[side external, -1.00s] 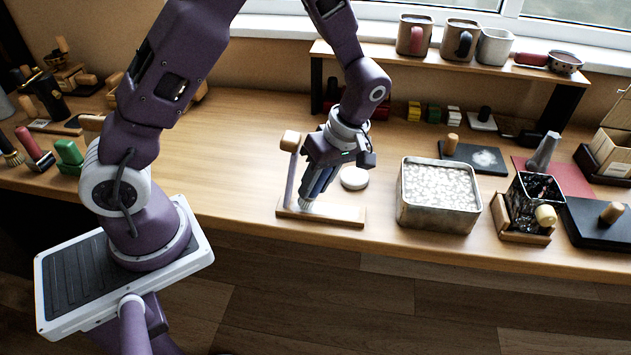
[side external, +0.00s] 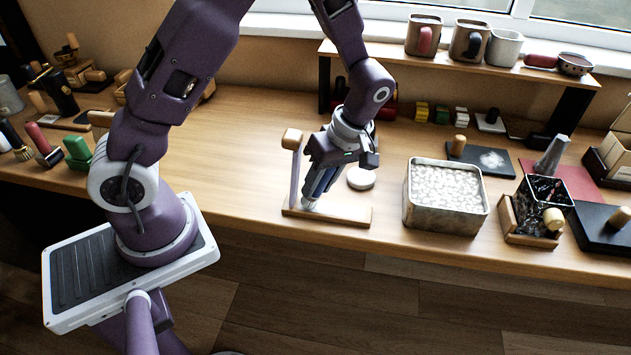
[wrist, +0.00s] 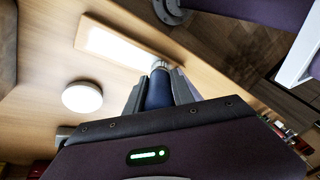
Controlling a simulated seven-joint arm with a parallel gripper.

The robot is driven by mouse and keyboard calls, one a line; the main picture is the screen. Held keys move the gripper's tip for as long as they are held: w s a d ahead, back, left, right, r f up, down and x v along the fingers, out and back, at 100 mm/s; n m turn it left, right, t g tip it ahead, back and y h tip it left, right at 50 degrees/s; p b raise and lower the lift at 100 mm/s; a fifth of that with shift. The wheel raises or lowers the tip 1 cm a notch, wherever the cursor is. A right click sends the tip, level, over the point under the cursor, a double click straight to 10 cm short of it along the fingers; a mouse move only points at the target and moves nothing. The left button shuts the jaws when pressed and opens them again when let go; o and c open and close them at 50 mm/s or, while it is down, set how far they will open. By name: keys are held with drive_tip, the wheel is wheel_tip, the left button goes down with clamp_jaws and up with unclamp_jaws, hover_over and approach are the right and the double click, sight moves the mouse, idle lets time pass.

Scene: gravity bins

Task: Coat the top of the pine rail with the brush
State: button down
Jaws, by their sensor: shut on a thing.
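The pine rail (side external: 345,215) appears to be the pale, flat wooden board near the front edge of the bench. It also shows in the wrist view (wrist: 105,42), with a bright glare on its top. My gripper (side external: 322,182) is tilted over the board's left part and shut on the brush. The brush (wrist: 158,88) has a dark blue handle, and its pale bristles (side external: 308,204) are at the board's top. I cannot tell whether they press on it. A thin post with a wooden block (side external: 292,139) on top stands at the board's left end, close to my gripper.
A white round disc (side external: 361,178) lies just behind the board. A metal tin (side external: 443,220) of pale pieces stands to the right, then a dark mesh cup (side external: 520,205) on a wooden stand. A shelf (side external: 450,66) with mugs is at the back.

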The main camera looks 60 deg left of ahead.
drive_tip(key=shift+w+d+f, duration=0.15)
drive_tip(key=shift+w+d, duration=0.65)
drive_tip(key=shift+s+a, duration=1.1)
drive_tip(key=shift+w+d, duration=0.1)
drive_tip(key=shift+d, duration=0.9)
